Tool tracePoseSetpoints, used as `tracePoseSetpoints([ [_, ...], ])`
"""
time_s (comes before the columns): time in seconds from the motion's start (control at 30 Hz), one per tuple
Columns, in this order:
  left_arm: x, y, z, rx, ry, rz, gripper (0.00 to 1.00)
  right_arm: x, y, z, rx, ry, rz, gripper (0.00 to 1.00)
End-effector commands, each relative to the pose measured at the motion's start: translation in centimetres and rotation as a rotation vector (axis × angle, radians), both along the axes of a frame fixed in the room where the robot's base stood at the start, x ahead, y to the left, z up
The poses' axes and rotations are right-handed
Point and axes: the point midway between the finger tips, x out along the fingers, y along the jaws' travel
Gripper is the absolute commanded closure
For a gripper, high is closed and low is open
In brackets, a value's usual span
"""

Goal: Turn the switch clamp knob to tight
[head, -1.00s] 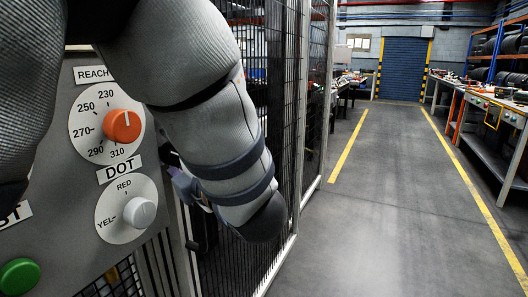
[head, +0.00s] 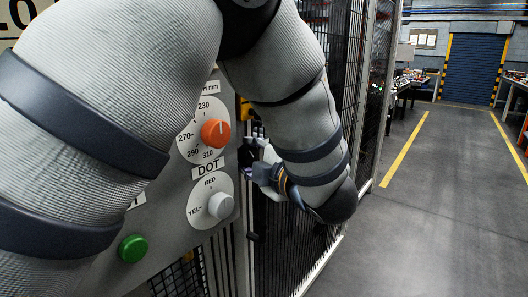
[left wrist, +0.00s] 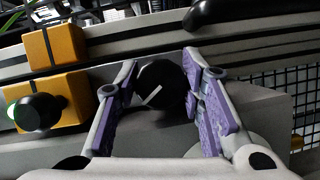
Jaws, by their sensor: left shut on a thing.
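The switch clamp knob (left wrist: 165,82) is a round black knob with a white pointer line slanting to the lower left in the left wrist view. My left gripper (left wrist: 160,70) is shut on it, with one purple-padded finger on each side. In the head view my left gripper (head: 262,172) is small and partly hidden by my own arm, beside the right edge of the control panel. The knob cannot be made out there, and no tight marking shows. My right gripper is not in view.
The grey panel (head: 172,212) carries an orange dial (head: 216,133), a white-grey dial (head: 221,205) and a green button (head: 132,248). Yellow blocks (left wrist: 57,98), one with a black knob, sit left of the gripper. Mesh fencing (head: 290,245) stands close by. The aisle floor (head: 430,190) is clear.

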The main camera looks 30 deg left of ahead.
Motion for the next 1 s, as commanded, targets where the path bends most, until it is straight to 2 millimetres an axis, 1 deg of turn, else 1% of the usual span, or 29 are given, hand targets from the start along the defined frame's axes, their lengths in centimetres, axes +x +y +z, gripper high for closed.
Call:
tracePoseSetpoints([
  [0.13,0.1,0.0,-0.2,0.003,0.001,0.001,0.92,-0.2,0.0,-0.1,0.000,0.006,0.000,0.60],
  [0.17,0.1,0.0,-0.2,0.003,0.001,0.001,0.62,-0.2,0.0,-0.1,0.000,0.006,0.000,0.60],
  [0.2,0.1,0.0,-0.2,0.003,0.001,0.001,0.53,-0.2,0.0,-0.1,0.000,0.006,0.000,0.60],
  [0.23,0.1,0.0,-0.2,0.003,0.001,0.001,0.46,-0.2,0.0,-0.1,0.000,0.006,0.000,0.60],
  [0.27,0.1,0.0,-0.2,0.003,0.001,0.001,0.45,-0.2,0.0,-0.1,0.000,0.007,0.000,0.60],
  [0.5,0.1,0.0,-0.1,0.003,-0.001,0.002,0.45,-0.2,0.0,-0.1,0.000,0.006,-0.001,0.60],
  [0.6,-0.2,-0.6,0.0,0.003,-0.003,0.000,0.45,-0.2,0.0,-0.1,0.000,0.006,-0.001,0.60],
  [0.67,-0.6,-1.6,0.1,0.005,-0.004,-0.002,0.45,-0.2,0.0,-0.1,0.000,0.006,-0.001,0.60],
  [0.9,-3.5,-7.4,0.7,0.004,-0.003,-0.002,0.45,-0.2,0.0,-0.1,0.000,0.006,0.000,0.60],
  [1.0,-4.4,-9.2,0.9,0.003,-0.003,-0.001,0.45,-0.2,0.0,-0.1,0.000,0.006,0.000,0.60],
])
